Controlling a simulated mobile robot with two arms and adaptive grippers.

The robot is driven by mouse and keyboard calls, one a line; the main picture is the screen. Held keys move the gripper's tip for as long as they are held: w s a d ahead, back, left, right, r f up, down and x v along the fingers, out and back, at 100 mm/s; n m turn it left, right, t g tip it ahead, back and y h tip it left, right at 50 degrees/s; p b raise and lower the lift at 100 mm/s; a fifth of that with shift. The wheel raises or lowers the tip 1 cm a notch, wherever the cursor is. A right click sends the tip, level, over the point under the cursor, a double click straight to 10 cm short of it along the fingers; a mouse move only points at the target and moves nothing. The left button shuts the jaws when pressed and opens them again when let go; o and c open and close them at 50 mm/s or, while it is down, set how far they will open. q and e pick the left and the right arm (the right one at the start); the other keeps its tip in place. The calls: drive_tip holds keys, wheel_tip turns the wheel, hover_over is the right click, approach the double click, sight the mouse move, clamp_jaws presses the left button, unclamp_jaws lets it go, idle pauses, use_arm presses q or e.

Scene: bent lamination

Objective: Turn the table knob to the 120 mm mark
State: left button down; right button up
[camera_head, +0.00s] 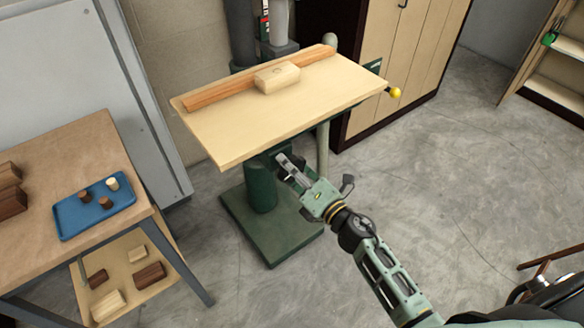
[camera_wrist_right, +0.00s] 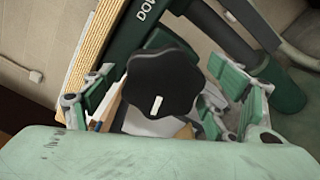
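The table knob (camera_wrist_right: 162,85) is black and lobed with a white mark on its face. It fills the middle of the right wrist view. My right gripper (camera_wrist_right: 158,105) is open, with one finger on each side of the knob, and I see no clear grip on it. Behind the knob is a dark green part with lettering that begins "DOW" (camera_wrist_right: 146,12). In the head view my right gripper (camera_head: 289,164) is under the front edge of the machine table (camera_head: 235,140); the knob is hidden there. No 120 mm mark is readable. My left gripper is out of view.
A wooden fence (camera_head: 215,94) and a pale block (camera_head: 277,77) lie on the machine table. A yellow ball (camera_head: 394,92) sticks out at its right. A workbench (camera_head: 60,150) with a blue tray (camera_head: 75,222) stands left. The floor at right is mostly clear.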

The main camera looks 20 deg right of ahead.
drive_tip(key=c, duration=0.4)
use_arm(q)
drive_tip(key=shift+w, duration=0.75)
use_arm(e)
drive_tip(key=c, duration=0.7)
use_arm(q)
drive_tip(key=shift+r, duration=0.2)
use_arm(e)
drive_tip(key=shift+o, duration=0.2)
drive_tip(key=shift+m, duration=0.3)
